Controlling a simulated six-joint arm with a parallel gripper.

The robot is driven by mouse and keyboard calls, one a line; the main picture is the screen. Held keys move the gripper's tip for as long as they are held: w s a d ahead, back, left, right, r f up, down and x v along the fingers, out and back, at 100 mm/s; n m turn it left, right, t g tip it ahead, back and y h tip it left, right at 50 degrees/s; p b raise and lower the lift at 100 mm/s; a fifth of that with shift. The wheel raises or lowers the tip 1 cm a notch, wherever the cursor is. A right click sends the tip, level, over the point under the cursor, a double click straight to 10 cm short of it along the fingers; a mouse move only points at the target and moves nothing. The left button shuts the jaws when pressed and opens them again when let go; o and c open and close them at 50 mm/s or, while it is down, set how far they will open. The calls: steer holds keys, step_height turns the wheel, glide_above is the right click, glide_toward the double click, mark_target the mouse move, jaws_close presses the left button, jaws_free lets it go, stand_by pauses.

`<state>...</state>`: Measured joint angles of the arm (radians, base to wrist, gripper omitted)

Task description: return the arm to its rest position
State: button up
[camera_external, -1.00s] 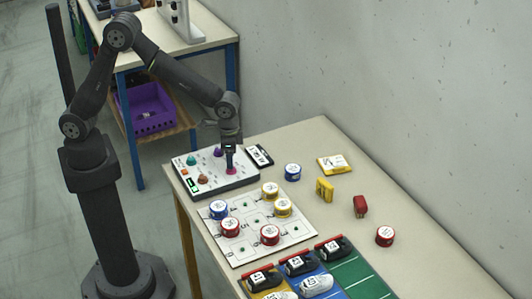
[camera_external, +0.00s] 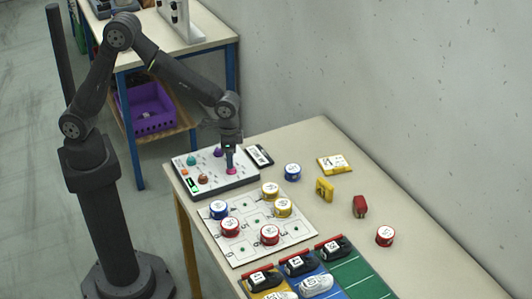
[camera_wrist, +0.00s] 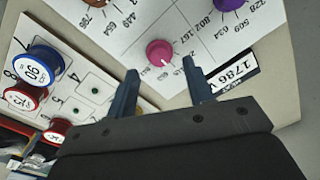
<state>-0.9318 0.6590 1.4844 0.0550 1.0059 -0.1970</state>
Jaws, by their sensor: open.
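My gripper (camera_external: 230,165) points down over the near right part of the white control panel (camera_external: 195,186) on the table. In the wrist view its two fingers (camera_wrist: 160,82) stand apart, and the pink knob (camera_wrist: 160,53) shows just beyond and between them with nothing gripped. The pink knob also shows under the fingertips in the external view (camera_external: 232,171). I cannot tell how far the fingertips are above the panel. My arm reaches from its base at the left, bent at the elbow.
A purple knob (camera_external: 218,152) and other knobs stand on the panel. A white board (camera_external: 243,249) with several round tins lies in front. A black label plate (camera_external: 259,156) is close beside my gripper. Shoes stand on coloured lanes (camera_external: 360,278) at the front. The air above the table is free.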

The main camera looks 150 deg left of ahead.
step_height(320, 180, up, 14)
step_height(320, 180, down, 18)
steer(key=shift+s+r, duration=0.1)
steer(key=shift+s, duration=0.05)
steer(key=shift+r+m, duration=0.25)
steer(key=shift+m, duration=0.65)
steer(key=m, duration=0.6)
step_height(320, 180, up, 9)
steer(key=shift+d+f, duration=0.2)
steer(key=shift+o, duration=0.3)
